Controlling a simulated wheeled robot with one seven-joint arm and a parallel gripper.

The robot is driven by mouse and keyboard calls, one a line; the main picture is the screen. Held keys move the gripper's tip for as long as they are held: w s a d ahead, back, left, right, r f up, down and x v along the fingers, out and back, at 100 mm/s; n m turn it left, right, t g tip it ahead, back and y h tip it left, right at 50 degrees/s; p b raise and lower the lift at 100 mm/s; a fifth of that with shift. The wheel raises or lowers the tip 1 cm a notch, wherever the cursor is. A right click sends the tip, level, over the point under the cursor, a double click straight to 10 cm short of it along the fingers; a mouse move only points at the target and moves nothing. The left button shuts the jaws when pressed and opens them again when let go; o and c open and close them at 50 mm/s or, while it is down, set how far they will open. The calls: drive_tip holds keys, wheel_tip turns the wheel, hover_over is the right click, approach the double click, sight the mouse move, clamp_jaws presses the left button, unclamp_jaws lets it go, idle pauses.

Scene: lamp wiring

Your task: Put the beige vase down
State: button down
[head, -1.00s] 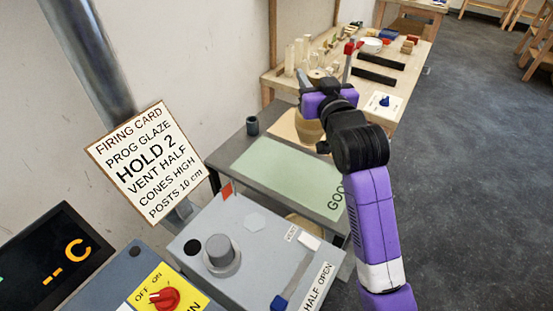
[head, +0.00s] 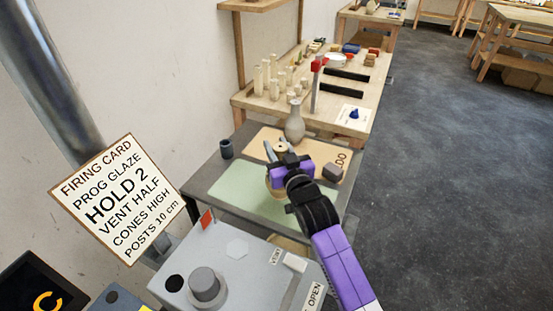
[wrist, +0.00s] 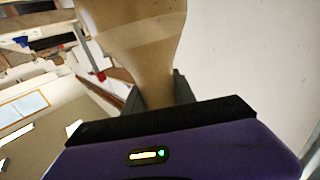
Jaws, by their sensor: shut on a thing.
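My gripper (head: 279,160) is shut on the beige vase (head: 272,185). Its rounded body shows below the jaws in the head view, partly hidden by my purple gripper, and its mouth shows just above them. In the wrist view the vase (wrist: 135,35) stands between the fingers, held at its narrow neck. The vase appears over the green mat (head: 235,190) near its border with the tan mat (head: 258,145). I cannot tell whether its base touches the surface. A grey-beige vase (head: 295,125) stands at the back of the tan mat.
A dark cup (head: 226,149) stands on the grey table's left side. A grey block (head: 332,172) is at the right. The control box (head: 235,275) with a knob is in front. A wooden bench (head: 365,105) with several posts is behind. The green mat's left part is clear.

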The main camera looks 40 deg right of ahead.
drive_tip(key=shift+f, duration=2.3)
drive_tip(key=shift+f+b, duration=0.15)
drive_tip(key=shift+b, duration=0.25)
drive_tip(key=c, duration=1)
unclamp_jaws()
